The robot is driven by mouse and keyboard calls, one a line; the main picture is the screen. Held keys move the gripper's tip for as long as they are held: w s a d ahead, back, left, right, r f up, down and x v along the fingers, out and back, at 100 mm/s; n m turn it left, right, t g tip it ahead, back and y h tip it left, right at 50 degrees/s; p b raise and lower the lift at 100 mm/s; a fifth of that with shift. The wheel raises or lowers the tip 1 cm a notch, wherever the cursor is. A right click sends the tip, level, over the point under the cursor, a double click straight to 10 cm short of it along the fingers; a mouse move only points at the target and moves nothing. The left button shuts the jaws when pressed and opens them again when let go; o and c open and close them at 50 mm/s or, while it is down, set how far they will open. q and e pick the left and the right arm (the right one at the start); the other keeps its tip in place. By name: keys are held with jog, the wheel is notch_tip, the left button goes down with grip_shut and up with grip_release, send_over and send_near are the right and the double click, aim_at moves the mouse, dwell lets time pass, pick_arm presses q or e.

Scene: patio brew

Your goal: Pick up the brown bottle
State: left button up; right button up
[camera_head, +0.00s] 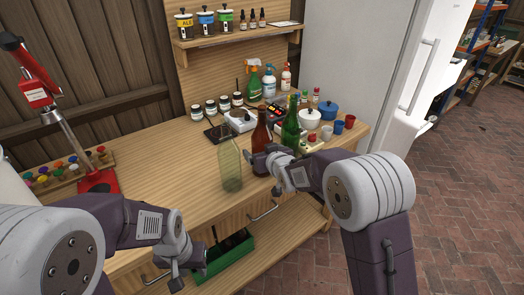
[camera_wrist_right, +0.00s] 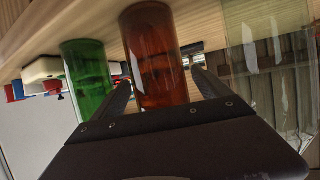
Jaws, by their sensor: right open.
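The brown bottle (camera_head: 261,146) stands upright on the wooden workbench, between a clear bottle on its left and a green bottle on its right. My right gripper (camera_head: 256,161) is at the brown bottle's lower part in the head view. In the right wrist view the open fingers of the right gripper (camera_wrist_right: 163,90) lie to either side of the brown bottle (camera_wrist_right: 155,60), with gaps showing. My left gripper (camera_head: 173,275) hangs in front of the bench's front edge, away from the bottles; its jaw state is unclear.
The clear bottle (camera_head: 230,165) and green bottle (camera_head: 291,125) stand close by; the green one (camera_wrist_right: 88,75) is just outside a finger. A white pot (camera_head: 310,119) and cups stand right. A red bottle capper (camera_head: 98,182) stands left. A green crate (camera_head: 226,256) sits below.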

aim_at(262, 138)
jog(key=c, duration=0.3)
grip_shut()
jog(key=shift+r, duration=0.1)
notch_tip(262, 138, up, 5)
jog(key=shift+f+p, duration=0.2)
jog(key=shift+p, duration=0.25)
jog(key=s+d+r+p, duration=0.3)
jog(key=s+d+r, duration=0.3)
jog(key=d, duration=0.3)
jog(key=shift+s+r+p, duration=0.25)
jog(key=shift+s+p, duration=0.15)
jog(key=shift+s, duration=0.3)
